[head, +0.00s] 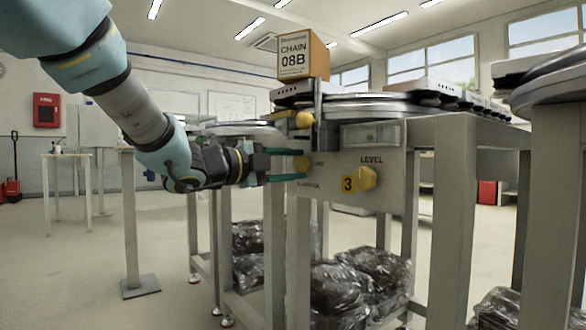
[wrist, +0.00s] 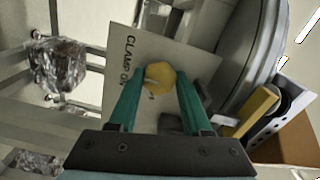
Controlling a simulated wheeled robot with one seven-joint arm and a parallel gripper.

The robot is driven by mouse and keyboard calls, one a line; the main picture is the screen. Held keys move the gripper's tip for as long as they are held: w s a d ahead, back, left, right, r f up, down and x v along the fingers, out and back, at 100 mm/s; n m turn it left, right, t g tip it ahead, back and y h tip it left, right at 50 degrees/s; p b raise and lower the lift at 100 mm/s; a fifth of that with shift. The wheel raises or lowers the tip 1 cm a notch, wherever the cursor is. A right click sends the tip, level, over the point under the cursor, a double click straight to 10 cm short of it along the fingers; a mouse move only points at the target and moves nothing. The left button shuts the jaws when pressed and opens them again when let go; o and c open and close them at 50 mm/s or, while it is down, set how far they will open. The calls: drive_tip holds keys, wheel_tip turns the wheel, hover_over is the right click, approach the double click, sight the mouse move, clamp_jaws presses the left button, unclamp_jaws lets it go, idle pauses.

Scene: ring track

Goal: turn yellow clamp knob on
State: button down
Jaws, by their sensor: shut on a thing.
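The yellow clamp knob (head: 302,163) sits on the pale panel of the ring track, on its left part. In the wrist view the knob (wrist: 160,77) is a yellow many-sided knob, with part of a "CLAMP" label beside it. My gripper (head: 292,165) reaches it from the left. Its green fingers are shut on the knob, one on each side, as the wrist view of my gripper (wrist: 160,84) shows. The lettering by the knob is partly hidden by the fingers.
A yellow level knob (head: 367,178) with a "3" tag (head: 348,184) is to the right on the panel. Another yellow part (head: 304,119) is just above the clamp knob. An orange chain box (head: 304,55) stands on top. Wrapped bundles (head: 345,285) lie below.

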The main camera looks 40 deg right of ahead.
drive_tip(key=shift+f, duration=0.1)
drive_tip(key=shift+c, duration=1.7)
unclamp_jaws()
drive_tip(key=a+p, duration=0.3)
drive_tip(key=a, duration=0.7)
drive_tip(key=shift+w+a, duration=0.3)
drive_tip(key=shift+a, duration=0.1)
